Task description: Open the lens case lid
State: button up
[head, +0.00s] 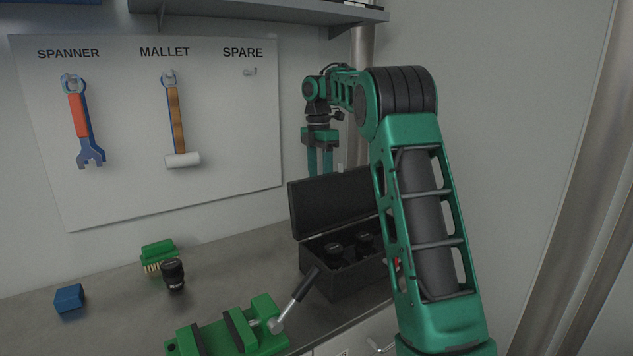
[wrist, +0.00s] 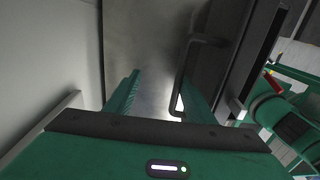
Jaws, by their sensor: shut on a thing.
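The black lens case (head: 345,283) stands on the bench with dark lenses inside. Its lid (head: 335,202) is raised and stands about upright at the back. My gripper (head: 319,166) is behind the lid, pointing down, its fingertips partly hidden by it. In the wrist view, my gripper (wrist: 163,95) has its green fingers either side of a dark bar handle (wrist: 186,66) on the lid's outer face, and is shut on it. The exact contact at the fingertips is hard to see.
A green brush (head: 158,254), a black lens (head: 173,274) and a blue block (head: 69,298) lie left. A tool board (head: 220,185) hangs behind. My arm hides the case's right side.

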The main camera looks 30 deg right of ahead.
jog(key=shift+w+a+r, duration=0.1)
jog(key=shift+w+r, duration=0.1)
jog(key=shift+w, duration=0.05)
jog(key=shift+w+r, duration=0.15)
jog(key=shift+r, duration=2.45)
jog(key=shift+w+r, duration=0.1)
jog(key=shift+r, duration=2.45)
jog(key=shift+c, duration=0.5)
